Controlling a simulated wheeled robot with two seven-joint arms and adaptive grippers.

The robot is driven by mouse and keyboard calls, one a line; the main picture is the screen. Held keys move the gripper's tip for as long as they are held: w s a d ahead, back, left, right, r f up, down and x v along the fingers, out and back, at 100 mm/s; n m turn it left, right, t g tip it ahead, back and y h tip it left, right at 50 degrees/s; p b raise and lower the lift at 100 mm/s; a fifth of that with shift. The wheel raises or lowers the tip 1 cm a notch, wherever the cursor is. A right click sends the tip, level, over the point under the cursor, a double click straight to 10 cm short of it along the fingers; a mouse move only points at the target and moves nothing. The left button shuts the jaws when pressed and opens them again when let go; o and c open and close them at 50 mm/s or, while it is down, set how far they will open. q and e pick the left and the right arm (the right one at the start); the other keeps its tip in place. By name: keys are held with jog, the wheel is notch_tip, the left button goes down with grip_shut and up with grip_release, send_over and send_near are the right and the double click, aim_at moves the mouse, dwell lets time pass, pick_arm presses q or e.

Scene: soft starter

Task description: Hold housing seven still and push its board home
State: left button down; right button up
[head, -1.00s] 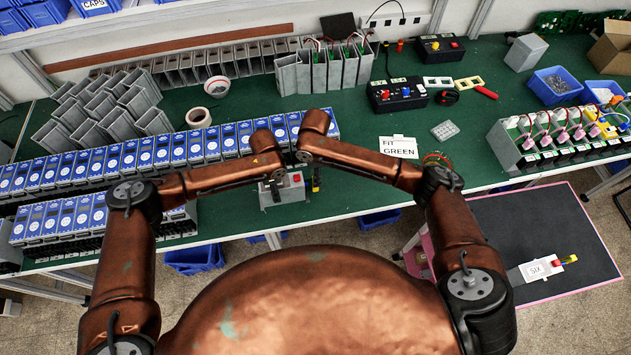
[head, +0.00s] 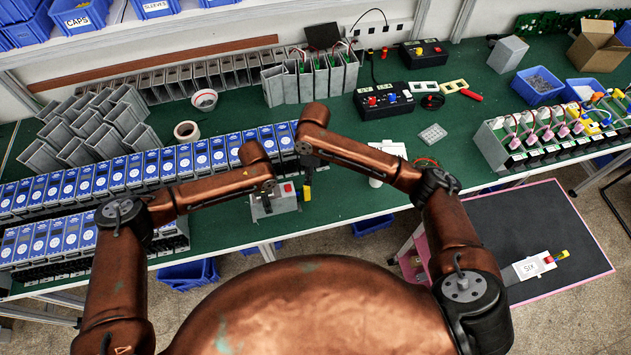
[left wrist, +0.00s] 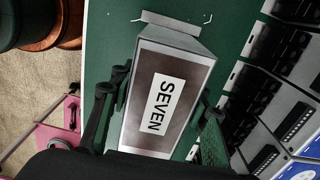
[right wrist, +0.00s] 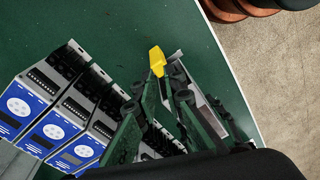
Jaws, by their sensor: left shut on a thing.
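Housing seven is a grey box with a white SEVEN label, seen in the left wrist view (left wrist: 180,62). In the head view its fixture or housing area (head: 275,206) shows low at the table's front edge. My left gripper (left wrist: 162,88) is shut on it, a finger on each side. My right gripper (right wrist: 160,92) hangs over the table beside a yellow piece (right wrist: 157,58); this also shows in the head view (head: 307,191). Green textured parts show around its fingers. I cannot make out the board or whether these fingers are closed.
Rows of blue-faced units (head: 98,180) stand close on the left. A black control box (head: 384,99) and a white card (head: 390,150) lie beyond my right arm. A rack of wired units (head: 545,140) is at right. Housing six (head: 531,266) lies on a dark mat (head: 560,225).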

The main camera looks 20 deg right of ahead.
jog(key=m, duration=0.1)
jog(key=d+m+y, duration=0.1)
jog(key=m, duration=0.3)
jog(key=shift+d+f+g, duration=0.15)
jog(key=shift+d+g, duration=0.15)
jog(key=shift+d, duration=0.1)
grip_shut()
pick_arm(q)
jog(key=shift+d, duration=0.1)
pick_arm(e)
jog(key=d+r+m+t+y, duration=0.15)
jog(key=d+m+y, duration=0.85)
jog(key=m, duration=1.7)
jog(key=a+f+h, duration=0.3)
jog(key=a+f, duration=0.4)
jog(key=a, duration=0.1)
jog(key=shift+a, duration=0.25)
